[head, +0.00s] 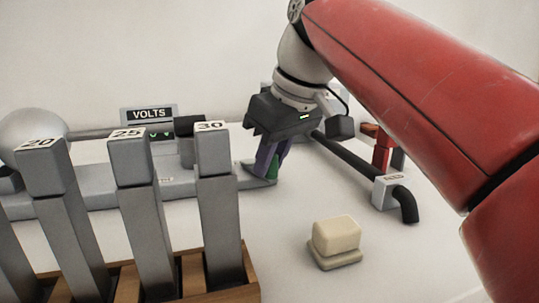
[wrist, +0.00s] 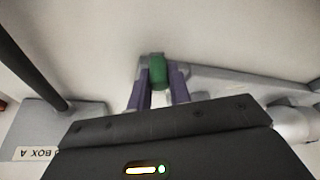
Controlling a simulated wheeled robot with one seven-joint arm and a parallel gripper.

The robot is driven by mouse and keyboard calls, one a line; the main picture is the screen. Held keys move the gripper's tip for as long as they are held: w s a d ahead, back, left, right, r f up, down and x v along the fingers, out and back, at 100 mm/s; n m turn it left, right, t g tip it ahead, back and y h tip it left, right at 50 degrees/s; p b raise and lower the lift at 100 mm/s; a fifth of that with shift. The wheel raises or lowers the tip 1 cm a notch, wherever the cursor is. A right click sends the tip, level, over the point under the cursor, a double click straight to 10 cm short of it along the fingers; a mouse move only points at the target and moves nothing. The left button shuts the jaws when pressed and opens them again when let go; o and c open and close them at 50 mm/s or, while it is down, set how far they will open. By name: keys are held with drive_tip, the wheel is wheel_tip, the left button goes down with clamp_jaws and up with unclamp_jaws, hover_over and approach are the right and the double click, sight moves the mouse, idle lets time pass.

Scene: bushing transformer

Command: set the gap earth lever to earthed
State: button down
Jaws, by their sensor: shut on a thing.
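My gripper (head: 270,165) is at the right end of the grey apparatus base, pointing down. In the wrist view its two purple fingers (wrist: 160,88) close on the sides of a green grip, which I take to be the gap earth lever (wrist: 159,70). The lever stands by the end of the long grey base (wrist: 225,84). Its lower part and any position marks are hidden by the fingers and gripper body.
Tall grey blocks labelled 20, 25 (head: 133,185) and 30 (head: 217,200) stand in a wooden rack (head: 195,275) in front. A VOLTS display (head: 149,113) is behind. A black cable (head: 350,158) runs right of my gripper.

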drive_tip(key=c, duration=1.3)
unclamp_jaws()
drive_tip(key=shift+p+v, duration=1.1)
drive_tip(key=shift+v, duration=2.8)
